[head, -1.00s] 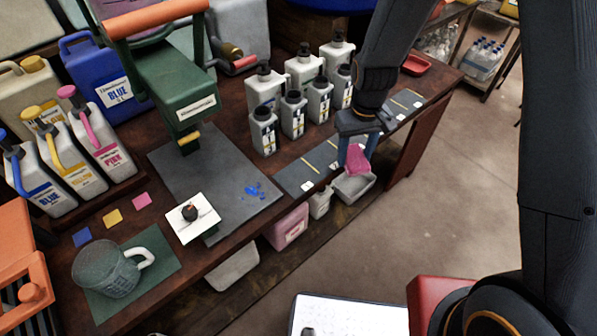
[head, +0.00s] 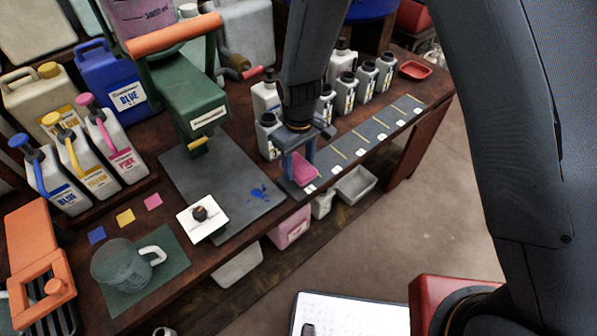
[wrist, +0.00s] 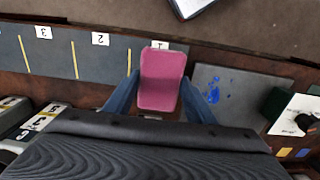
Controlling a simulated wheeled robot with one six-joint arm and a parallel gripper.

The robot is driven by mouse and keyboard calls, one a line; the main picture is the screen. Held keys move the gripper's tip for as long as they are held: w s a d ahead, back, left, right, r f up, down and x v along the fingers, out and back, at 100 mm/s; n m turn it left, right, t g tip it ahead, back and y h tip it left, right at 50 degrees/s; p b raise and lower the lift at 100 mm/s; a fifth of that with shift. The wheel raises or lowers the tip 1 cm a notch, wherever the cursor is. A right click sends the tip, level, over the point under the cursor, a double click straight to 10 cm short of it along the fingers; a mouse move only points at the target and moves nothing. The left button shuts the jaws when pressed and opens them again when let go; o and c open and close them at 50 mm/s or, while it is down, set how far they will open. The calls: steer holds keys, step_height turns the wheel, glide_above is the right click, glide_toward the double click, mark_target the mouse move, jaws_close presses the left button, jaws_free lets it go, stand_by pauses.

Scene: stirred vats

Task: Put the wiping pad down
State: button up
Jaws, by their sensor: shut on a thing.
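My gripper (head: 299,160) is shut on the pink wiping pad (head: 306,168). In the wrist view the pad (wrist: 162,80) sits between the two blue fingers of my gripper (wrist: 160,95). In the head view the pad is over the near-left end of the dark strip with numbered slots (head: 347,150), close to the bench's front edge. I cannot tell whether it touches the strip. A blue spill (head: 259,193) lies on the grey mat (head: 225,185) to the left of the pad; it also shows in the wrist view (wrist: 213,93).
Several grey bottles (head: 367,75) stand behind the strip. A green press (head: 190,95), a white card (head: 187,222) and a mug (head: 118,265) are to the left. Most of the strip is bare.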

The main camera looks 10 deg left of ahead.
mark_target(299, 173)
steer(key=shift+f+p, duration=0.5)
steer(key=shift+f, duration=1.55)
steer(key=shift+f, duration=0.15)
steer(key=o, duration=0.9)
steer(key=shift+o, duration=0.2)
step_height(299, 173, up, 12)
steer(key=b, duration=0.3)
steer(key=s+d+r+m, duration=0.3)
steer(key=d, duration=0.6)
steer(key=s+d+r+m, duration=0.2)
steer(key=s+d+m, duration=0.1)
steer(key=d, duration=0.6)
steer(key=s+d+r+m+t, duration=0.1)
steer(key=s+d+r+m, duration=0.2)
steer(key=d, duration=0.7)
steer(key=shift+r+m, duration=0.35)
steer(key=shift+m, duration=0.15)
